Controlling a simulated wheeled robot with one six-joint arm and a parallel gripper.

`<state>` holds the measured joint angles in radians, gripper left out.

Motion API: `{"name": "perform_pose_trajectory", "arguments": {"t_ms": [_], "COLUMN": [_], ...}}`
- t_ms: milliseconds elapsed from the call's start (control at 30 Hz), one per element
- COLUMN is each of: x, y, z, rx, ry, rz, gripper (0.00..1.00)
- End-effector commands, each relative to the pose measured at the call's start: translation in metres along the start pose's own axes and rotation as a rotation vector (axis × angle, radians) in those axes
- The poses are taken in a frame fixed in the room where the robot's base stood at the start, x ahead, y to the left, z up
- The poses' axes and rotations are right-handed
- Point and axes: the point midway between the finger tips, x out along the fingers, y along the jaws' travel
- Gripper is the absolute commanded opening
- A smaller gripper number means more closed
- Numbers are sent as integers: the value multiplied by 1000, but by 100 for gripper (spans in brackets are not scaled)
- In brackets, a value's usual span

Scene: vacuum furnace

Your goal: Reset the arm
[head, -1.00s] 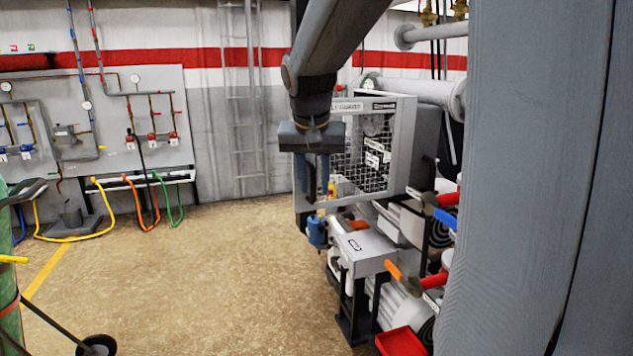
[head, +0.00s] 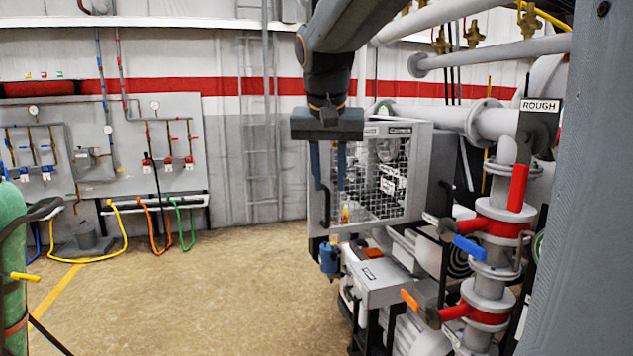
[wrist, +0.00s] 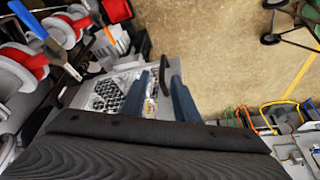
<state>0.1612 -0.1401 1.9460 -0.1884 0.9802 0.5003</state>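My gripper (head: 329,168) hangs pointing down from my arm in the head view, in front of the grey pump unit with a mesh guard (head: 378,170). Its two blue fingers are apart with nothing between them. In the wrist view the fingers of my gripper (wrist: 168,98) also stand apart and empty. The mesh guard (wrist: 112,97) lies beyond and to the left of them there. I cannot tell the exact distance between the fingers and the guard.
At right stand grey pipes with red, blue (head: 469,247) and orange (head: 410,299) valve handles and a ROUGH sign (head: 541,105). A green cylinder (head: 12,225) is at far left. Hoses hang by the wall panel (head: 100,140). The floor (head: 200,290) between is clear.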

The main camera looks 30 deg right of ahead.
Motion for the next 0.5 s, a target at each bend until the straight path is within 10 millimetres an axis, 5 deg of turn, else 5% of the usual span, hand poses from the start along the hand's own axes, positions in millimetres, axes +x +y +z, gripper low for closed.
{"name": "perform_pose_trajectory", "arguments": {"t_ms": [267,367,500], "x": [6,34,96], "y": [-2,-12,-29], "z": [4,26,84], "rx": [-12,-69,-206], "ry": [-7,-39,-107], "rz": [-2,-16,-52], "gripper": [28,28,28]}}
